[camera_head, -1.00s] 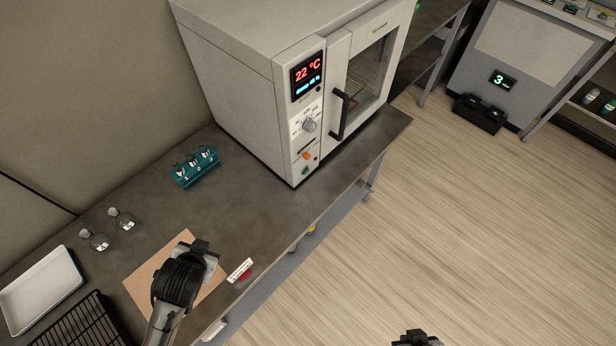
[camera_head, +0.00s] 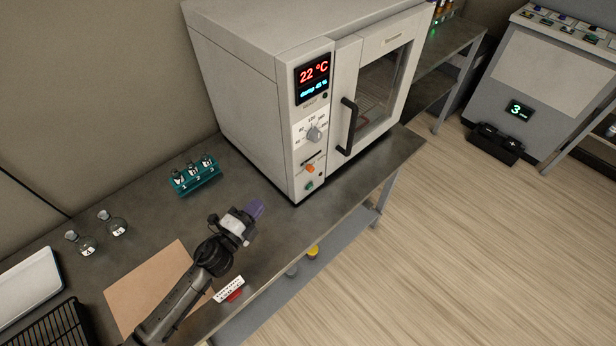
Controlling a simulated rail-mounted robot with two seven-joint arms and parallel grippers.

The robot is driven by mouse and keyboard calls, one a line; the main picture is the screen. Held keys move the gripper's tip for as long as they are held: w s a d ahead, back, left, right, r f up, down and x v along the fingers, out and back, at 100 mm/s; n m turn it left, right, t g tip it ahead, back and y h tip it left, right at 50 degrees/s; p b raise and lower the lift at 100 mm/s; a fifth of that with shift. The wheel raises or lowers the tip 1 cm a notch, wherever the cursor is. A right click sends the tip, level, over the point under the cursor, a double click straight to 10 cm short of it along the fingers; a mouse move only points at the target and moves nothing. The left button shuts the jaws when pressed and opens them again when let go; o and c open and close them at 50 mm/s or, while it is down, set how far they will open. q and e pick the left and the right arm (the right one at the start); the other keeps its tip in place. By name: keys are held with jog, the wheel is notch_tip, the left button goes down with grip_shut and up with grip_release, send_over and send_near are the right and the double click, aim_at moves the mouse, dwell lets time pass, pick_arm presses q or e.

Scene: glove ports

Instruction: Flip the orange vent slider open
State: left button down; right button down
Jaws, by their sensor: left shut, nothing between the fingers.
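The orange vent slider (camera_head: 310,168) is a small knob low on the control panel of the grey oven (camera_head: 245,95), under a dark slot and above a green button (camera_head: 309,185). It is too small to tell its exact setting. My left gripper (camera_head: 257,207) is shut and empty, above the bench in front of the oven. Its fingertips show purple and point toward the panel, a clear gap to the lower left of the slider. My right gripper is out of view.
The oven door with its black handle (camera_head: 348,127) is closed. A teal vial rack (camera_head: 195,179), two flasks (camera_head: 118,226), a brown mat (camera_head: 150,285) and a red-based label block (camera_head: 235,294) sit on the bench (camera_head: 290,230). Bare bench lies between gripper and oven.

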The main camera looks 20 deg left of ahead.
aim_at(308, 167)
pick_arm(q)
jog(key=d+m+h, duration=0.1)
jog(key=s+d+r+m+h, duration=0.1)
jog(key=d+m+h, duration=0.1)
jog(key=m+h, duration=0.1)
jog(key=shift+s+r, duration=0.2)
jog(key=shift+r, duration=0.05)
jog(key=shift+w+d, duration=0.1)
jog(key=x, duration=1.3)
jog(key=shift+w+d+f, duration=0.15)
jog(key=shift+w+d, duration=0.05)
jog(key=shift+w, duration=0.15)
